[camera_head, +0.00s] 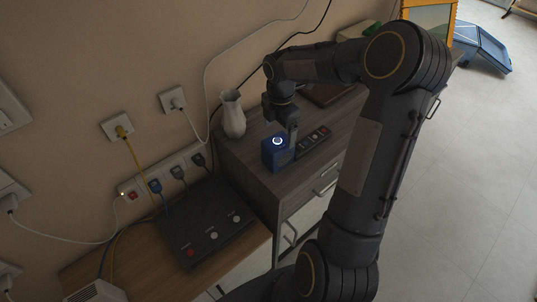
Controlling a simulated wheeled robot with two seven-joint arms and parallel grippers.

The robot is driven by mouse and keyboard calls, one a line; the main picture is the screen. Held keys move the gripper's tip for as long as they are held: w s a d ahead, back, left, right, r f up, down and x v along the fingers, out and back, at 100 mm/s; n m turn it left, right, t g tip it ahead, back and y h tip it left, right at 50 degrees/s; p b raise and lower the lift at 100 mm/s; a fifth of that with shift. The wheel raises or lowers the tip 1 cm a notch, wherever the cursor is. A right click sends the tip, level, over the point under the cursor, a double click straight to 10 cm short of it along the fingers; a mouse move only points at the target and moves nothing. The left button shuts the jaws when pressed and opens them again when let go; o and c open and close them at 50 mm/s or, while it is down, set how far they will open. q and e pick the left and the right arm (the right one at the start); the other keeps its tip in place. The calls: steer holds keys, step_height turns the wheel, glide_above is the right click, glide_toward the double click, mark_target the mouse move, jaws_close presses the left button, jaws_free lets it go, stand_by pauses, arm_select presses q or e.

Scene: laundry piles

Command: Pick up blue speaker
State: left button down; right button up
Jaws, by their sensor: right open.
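The blue speaker (277,154) is a small box with a glowing white ring on its top. It stands on the grey wooden cabinet (240,160), near its front left part. My right gripper (289,130) comes down over the speaker's right side from above. One finger shows close against the speaker; the other finger is hard to make out. The gripper is open, and I cannot tell whether it touches the speaker. My left gripper is not in view.
A white vase (232,114) stands behind the speaker, near the wall. A dark remote (313,141) lies to its right. A dark control box (207,226) with buttons sits on the lower wooden surface at left. Cables and sockets line the wall. Tiled floor at right is mostly clear.

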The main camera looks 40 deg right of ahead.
mark_target(278, 140)
step_height(278, 140, down, 6)
steer(key=shift+s+a+f+p, duration=0.1)
steer(key=shift+a+p, duration=0.05)
steer(key=shift+p, duration=0.25)
steer(key=c, duration=1.2)
steer(key=shift+c, duration=0.2)
steer(key=shift+r, duration=0.2)
